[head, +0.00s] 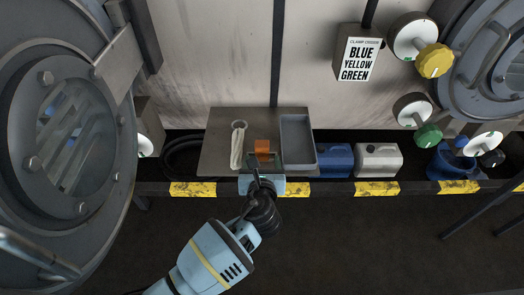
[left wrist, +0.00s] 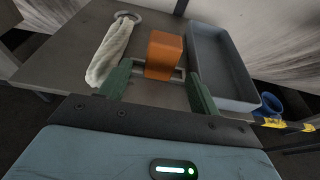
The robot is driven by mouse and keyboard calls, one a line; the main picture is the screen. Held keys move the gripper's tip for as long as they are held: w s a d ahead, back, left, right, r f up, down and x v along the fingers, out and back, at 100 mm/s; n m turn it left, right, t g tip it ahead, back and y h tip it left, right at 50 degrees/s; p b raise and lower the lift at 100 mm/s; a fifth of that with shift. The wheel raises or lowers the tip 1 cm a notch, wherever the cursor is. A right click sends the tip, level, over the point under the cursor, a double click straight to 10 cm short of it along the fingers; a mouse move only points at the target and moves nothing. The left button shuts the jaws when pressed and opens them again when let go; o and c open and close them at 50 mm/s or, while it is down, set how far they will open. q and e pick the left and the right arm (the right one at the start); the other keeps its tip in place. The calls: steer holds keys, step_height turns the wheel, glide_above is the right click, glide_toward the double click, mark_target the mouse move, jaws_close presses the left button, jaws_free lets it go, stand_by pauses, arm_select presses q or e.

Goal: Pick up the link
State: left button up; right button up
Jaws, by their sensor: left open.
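An orange block (head: 262,147) lies on a grey metal tray table (head: 218,150); it also shows in the left wrist view (left wrist: 165,50). A grey metal frame-like piece (left wrist: 148,72) shows at its near end; I take this orange and grey piece to be the link, though its full shape is unclear. My left gripper (head: 265,163) is open at the table's near edge. In the left wrist view its two green fingers (left wrist: 160,85) stand apart, with the piece just ahead and between them. I cannot tell whether they touch it. My right gripper is not in view.
A whitish cloth rope (head: 237,148) with a ring lies left of the block. A grey open bin (head: 298,140) stands to its right. Blue (head: 334,160) and white (head: 378,160) jugs sit farther right. A yellow-black striped rail (head: 376,188) runs along the front.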

mark_target(262, 156)
arm_select(q)
steer(key=shift+b+x, duration=0.55)
steer(key=shift+x, duration=1.85)
steer(key=shift+w+f, duration=0.1)
steer(key=shift+w, duration=0.2)
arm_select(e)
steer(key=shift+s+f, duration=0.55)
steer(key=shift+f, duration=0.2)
arm_select(q)
steer(key=c, duration=1.1)
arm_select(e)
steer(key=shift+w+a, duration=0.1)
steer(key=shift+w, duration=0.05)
